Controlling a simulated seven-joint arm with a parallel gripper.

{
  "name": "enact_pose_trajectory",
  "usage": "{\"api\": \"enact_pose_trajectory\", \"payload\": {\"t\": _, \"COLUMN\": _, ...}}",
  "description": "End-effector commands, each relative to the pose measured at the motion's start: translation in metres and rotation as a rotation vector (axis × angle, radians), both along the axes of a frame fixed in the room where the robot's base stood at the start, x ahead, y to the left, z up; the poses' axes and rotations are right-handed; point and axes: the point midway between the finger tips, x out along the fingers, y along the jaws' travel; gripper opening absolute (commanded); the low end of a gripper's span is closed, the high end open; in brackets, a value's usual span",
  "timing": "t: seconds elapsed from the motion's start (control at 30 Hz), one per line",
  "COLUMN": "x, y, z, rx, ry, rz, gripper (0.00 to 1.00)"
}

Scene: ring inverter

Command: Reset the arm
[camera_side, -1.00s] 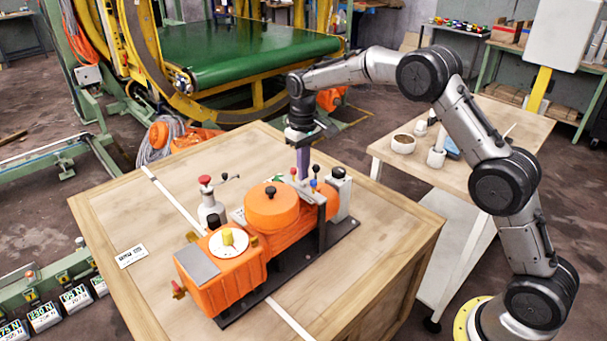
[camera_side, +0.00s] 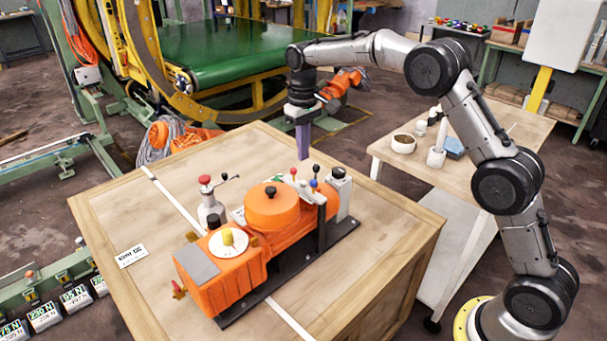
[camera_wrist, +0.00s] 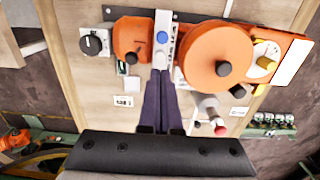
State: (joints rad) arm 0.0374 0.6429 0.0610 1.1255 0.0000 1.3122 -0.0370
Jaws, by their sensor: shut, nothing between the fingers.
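My gripper (camera_side: 303,155) is shut and empty, pointing down above the far edge of the wooden crate, behind the orange machine (camera_side: 285,212). In the wrist view its two dark purple fingers (camera_wrist: 162,75) lie together, reaching toward the machine's lever panel with a blue knob. How high the fingertips are above the crate is hard to tell. The machine has a round orange drum, a white dial with a yellow knob, and several small levers with coloured knobs. It also shows in the wrist view, with its drum (camera_wrist: 215,62) right of the fingers.
The wooden crate top (camera_side: 120,215) carries the machine, with bare wood around it. A small metal valve with a red knob (camera_side: 205,180) stands beside it. A side table (camera_side: 490,150) with white cups is at the right. A green conveyor (camera_side: 245,55) stands behind.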

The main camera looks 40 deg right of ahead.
Motion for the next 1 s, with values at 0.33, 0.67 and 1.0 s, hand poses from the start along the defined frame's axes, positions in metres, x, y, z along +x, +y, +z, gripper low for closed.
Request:
{"api": "enact_pose_trajectory", "payload": {"t": 0.33, "x": -0.008, "y": 0.003, "z": 0.059, "rx": -0.004, "ry": -0.102, "rz": 0.005, "gripper": 0.0}}
{"api": "enact_pose_trajectory", "payload": {"t": 0.67, "x": -0.112, "y": 0.012, "z": 0.164, "rx": -0.007, "ry": -0.269, "rz": 0.015, "gripper": 0.0}}
{"api": "enact_pose_trajectory", "payload": {"t": 1.0, "x": -0.244, "y": 0.018, "z": 0.184, "rx": -0.007, "ry": -0.415, "rz": 0.016, "gripper": 0.0}}
